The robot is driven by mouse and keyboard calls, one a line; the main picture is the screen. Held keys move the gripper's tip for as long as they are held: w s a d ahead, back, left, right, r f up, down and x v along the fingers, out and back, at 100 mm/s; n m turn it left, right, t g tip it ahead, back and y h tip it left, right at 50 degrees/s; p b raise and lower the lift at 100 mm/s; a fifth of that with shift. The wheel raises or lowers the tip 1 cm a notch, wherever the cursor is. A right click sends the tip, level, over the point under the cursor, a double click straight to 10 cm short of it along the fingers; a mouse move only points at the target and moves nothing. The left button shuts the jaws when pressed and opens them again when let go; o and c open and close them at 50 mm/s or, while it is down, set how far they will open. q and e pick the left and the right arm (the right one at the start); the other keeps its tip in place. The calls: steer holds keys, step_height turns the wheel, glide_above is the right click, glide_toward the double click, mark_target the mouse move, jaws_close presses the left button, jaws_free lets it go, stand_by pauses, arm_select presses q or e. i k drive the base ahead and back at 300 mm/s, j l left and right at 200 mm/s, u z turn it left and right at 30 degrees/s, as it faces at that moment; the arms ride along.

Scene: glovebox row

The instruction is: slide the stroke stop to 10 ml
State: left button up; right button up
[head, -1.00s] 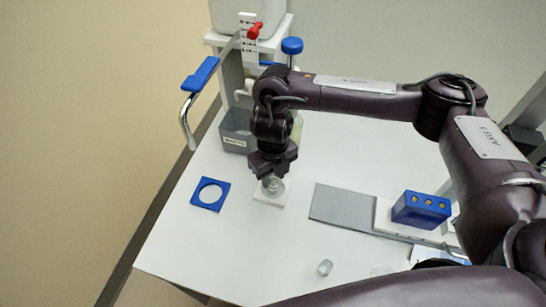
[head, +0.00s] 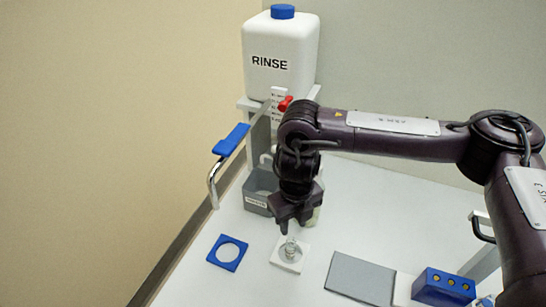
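The red stroke stop (head: 285,103) sits beside a white marked scale (head: 277,94) on the stand under the rinse bottle. The scale's numbers are too small to read. A pump lever with a blue handle (head: 231,139) reaches out to the left of the stand. My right gripper (head: 291,228) points down, in front of and below the stop, well apart from it. It is just above a clear glass vessel (head: 291,246) on a white square pad (head: 297,264); whether its fingers grip the glass is unclear. My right arm crosses close to the stop's right side. My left gripper is out of view.
The white RINSE bottle (head: 280,55) stands on the stand (head: 246,104). A grey bin (head: 256,197) is behind the gripper. A blue square with a round hole (head: 228,253), a grey plate (head: 360,278) and a blue block (head: 443,286) are on the white table.

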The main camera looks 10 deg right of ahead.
mark_target(282, 106)
steer(key=k+j, duration=0.2)
steer(key=k, duration=0.3)
steer(key=k+j, duration=0.2)
steer(key=k, duration=0.25)
steer(key=k+j, duration=0.2)
steer(key=k, duration=0.3)
